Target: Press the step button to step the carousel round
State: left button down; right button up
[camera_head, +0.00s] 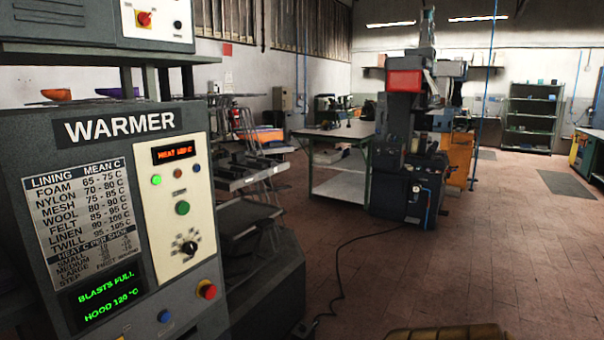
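The warmer panel (117,128) stands large at the left. A blue button (164,315) sits lower down. The small labels are too small to read, so I cannot tell which is the step button. Orange (56,94) and purple (118,92) pieces show behind the panel's top; a carousel cannot be made out.
A chart (85,220) and a green-text display (103,296), reading "BLASTS FULL" and "HOOD 120 °C", are on the panel. A rack (245,160) and a dark machine with a red head (405,130) stand beyond. A black cable (337,270) crosses the otherwise open tiled floor.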

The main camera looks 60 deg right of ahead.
aim_at(183, 208)
jog(key=z, duration=1.3)
